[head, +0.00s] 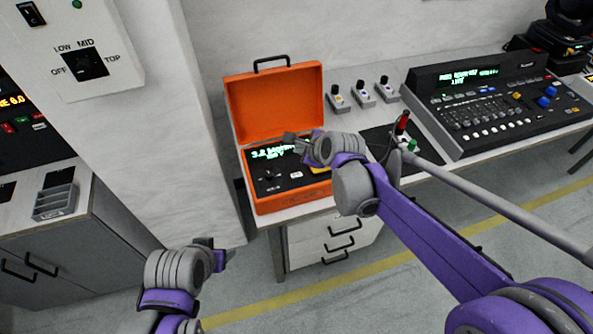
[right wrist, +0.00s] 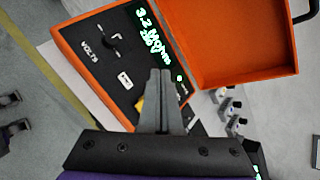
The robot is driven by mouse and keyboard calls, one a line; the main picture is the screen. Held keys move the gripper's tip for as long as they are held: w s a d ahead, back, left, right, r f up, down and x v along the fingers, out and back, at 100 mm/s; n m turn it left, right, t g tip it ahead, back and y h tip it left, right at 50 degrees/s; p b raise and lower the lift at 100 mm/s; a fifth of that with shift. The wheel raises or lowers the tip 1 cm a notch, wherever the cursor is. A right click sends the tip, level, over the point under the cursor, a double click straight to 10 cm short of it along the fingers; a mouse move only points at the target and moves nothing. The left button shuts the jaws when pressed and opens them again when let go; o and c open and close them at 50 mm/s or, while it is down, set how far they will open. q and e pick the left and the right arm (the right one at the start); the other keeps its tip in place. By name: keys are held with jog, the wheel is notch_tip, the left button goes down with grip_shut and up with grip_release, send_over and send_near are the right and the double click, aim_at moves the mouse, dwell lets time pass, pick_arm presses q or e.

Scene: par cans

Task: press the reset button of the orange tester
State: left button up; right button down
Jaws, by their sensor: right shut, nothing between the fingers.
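The orange tester (head: 275,107) is an open case on the bench, its lid raised at the back. Its black panel has a lit green display (head: 268,152), a dark knob (head: 268,176) and a small white-marked part (head: 296,175). They also show in the right wrist view: display (right wrist: 150,35), knob (right wrist: 108,40), white-marked part (right wrist: 125,80). My right gripper (head: 290,138) is shut and empty over the panel's right side; its fingertips (right wrist: 160,73) show near the display. I cannot make out which part is the reset button. My left gripper (head: 225,252) hangs low, away from the tester.
A yellow part (head: 320,169) shows at the panel's right edge, partly behind my right gripper. Several small switch boxes (head: 362,94) stand right of the lid. A mixing console (head: 490,105) is farther right. A wall pillar (head: 165,130) stands left of the bench.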

aim_at(297, 175)
dwell(0.3)
pick_arm(q)
jog(key=shift+s, duration=0.1)
pick_arm(e)
notch_tip(297, 175, down, 8)
jog(key=b, duration=0.4)
jog(key=shift+f+b, duration=0.1)
jog(key=shift+b, duration=0.3)
pick_arm(q)
notch_tip(297, 175, down, 7)
jog(key=s, duration=0.2)
jog(key=shift+r, duration=0.2)
pick_arm(e)
jog(key=shift+f, duration=0.3)
dwell(0.7)
pick_arm(q)
jog(key=shift+s+f+b, duration=0.1)
jog(key=shift+f+b, duration=0.25)
jog(key=shift+b, duration=0.2)
pick_arm(e)
jog(key=shift+f, duration=0.4)
